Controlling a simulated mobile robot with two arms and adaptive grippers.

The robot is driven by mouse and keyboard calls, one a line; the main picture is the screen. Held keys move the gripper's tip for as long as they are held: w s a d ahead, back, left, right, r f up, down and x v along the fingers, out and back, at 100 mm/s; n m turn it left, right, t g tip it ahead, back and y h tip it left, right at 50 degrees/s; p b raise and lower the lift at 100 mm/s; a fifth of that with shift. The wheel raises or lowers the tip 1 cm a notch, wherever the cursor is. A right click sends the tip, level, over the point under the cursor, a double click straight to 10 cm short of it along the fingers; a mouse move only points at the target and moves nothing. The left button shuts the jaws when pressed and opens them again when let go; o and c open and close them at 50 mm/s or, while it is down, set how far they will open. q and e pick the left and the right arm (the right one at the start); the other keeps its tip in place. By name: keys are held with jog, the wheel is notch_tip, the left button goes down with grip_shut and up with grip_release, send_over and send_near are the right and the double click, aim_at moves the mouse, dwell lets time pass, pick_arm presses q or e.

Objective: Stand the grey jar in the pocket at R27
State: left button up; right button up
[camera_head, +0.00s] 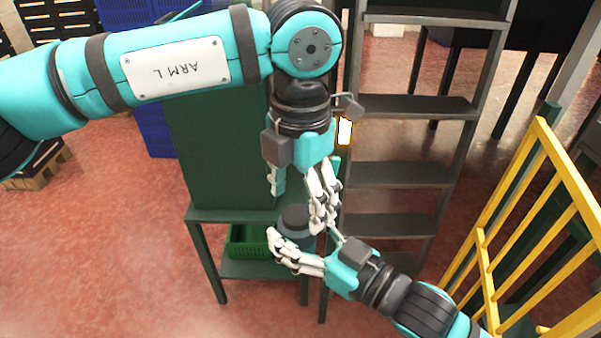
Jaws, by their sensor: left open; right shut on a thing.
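A dark grey, round-topped jar (295,215) shows between my two grippers, above the front part of a green bench (235,215). My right gripper (303,237) comes in from the lower right and is shut on the jar, with its white fingers around the lower part. My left gripper (300,193) is open, pointing down just above and beside the jar; I cannot tell if it touches it. The jar's lower part is hidden by the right fingers. No label reading R27 and no pocket can be made out.
A tall green panel (215,150) stands on the bench. A green crate (250,242) sits on the shelf below. A grey shelf rack (405,174) rises behind at the right. A yellow railing (510,200) stands at far right.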

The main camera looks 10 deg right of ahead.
aim_at(300, 229)
pick_arm(q)
notch_tip(300, 229, down, 7)
jog(key=shift+f, duration=0.15)
jog(key=shift+c, duration=0.2)
jog(key=c, duration=0.9)
jog(key=shift+c, duration=0.7)
pick_arm(e)
jog(key=o, duration=1.5)
